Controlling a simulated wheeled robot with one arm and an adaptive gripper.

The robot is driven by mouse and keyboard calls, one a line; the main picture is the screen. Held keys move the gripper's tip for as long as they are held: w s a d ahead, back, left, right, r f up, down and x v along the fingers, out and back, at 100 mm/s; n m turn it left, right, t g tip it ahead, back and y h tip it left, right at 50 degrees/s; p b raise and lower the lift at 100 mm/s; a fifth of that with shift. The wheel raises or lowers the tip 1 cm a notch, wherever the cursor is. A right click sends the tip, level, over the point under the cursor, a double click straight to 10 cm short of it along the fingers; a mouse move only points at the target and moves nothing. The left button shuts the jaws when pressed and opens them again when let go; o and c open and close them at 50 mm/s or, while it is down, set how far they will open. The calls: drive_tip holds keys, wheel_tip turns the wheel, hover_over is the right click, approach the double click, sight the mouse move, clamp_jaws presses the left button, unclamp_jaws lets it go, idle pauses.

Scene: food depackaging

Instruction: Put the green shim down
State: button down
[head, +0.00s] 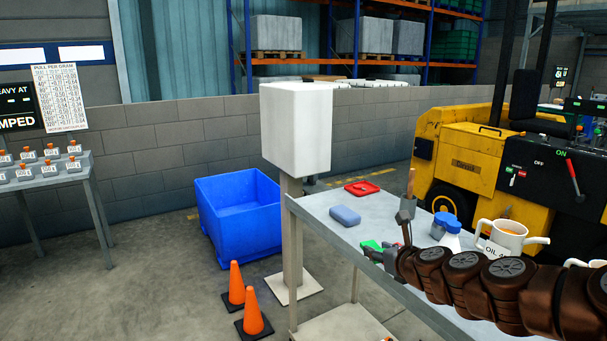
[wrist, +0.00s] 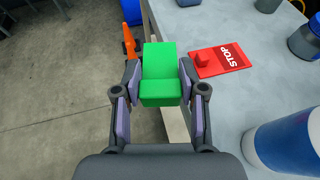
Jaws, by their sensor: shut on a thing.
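My gripper (wrist: 160,88) is shut on the green shim (wrist: 161,62), with one finger on each side of it. The shim is a bright green stepped block, and its far part sticks out beyond the fingers. In the wrist view it lies across the line of the table's edge, with floor to its left and tabletop to its right. In the head view my gripper (head: 384,254) is at the near left edge of the grey table (head: 318,205), and part of the shim (head: 371,245) shows. I cannot tell whether the shim touches the tabletop.
A red STOP piece (wrist: 222,59) lies on the table right of the shim. Orange cones (head: 253,315) and a blue bin (head: 238,212) stand on the floor at left.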

drive_tip(key=shift+s+f, duration=0.1)
drive_tip(key=shift+f, duration=0.15)
